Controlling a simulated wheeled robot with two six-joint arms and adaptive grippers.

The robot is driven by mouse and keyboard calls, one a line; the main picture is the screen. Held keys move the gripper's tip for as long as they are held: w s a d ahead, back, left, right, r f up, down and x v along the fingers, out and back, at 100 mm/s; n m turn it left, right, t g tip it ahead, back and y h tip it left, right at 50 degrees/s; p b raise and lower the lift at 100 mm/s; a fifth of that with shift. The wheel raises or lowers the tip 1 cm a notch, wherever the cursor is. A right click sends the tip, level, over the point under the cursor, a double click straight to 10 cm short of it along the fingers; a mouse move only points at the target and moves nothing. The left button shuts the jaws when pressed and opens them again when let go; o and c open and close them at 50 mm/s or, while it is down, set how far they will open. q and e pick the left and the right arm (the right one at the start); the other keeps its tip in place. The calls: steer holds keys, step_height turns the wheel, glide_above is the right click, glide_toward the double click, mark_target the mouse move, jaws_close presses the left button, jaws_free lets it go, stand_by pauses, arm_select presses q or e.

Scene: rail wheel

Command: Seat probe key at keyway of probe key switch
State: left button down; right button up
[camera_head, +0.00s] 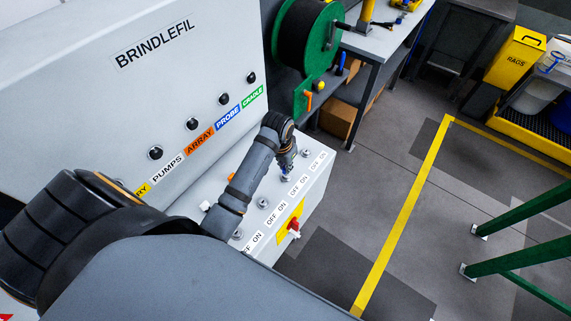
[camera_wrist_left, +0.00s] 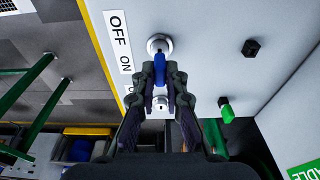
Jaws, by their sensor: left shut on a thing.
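My left gripper (camera_head: 287,170) reaches down over the sloped switch panel (camera_head: 318,185) on the grey console. In the left wrist view its two fingers (camera_wrist_left: 161,85) are shut on the blue probe key (camera_wrist_left: 160,68). The key's far end points at a round metal key switch (camera_wrist_left: 158,44) beside an OFF ON label and overlaps its lower edge. I cannot tell whether the key touches the switch or is in the keyway. In the head view the blue key (camera_head: 285,178) is small and partly hidden by the gripper. My right gripper is not in view.
Other key switches (camera_head: 263,203) line the panel, one (camera_head: 305,152) beyond the gripper. Green rails (camera_head: 520,213) stand at right.

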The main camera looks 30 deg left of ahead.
arm_select(q)
steer(key=shift+f, duration=0.8)
steer(key=c, duration=1.3)
jaws_free()
steer(key=shift+s+r, duration=0.2)
steer(key=shift+r, duration=1.05)
steer(key=shift+s+r, duration=0.2)
steer(key=shift+r, duration=1.1)
steer(key=shift+s+r, duration=0.2)
steer(key=shift+r, duration=1.05)
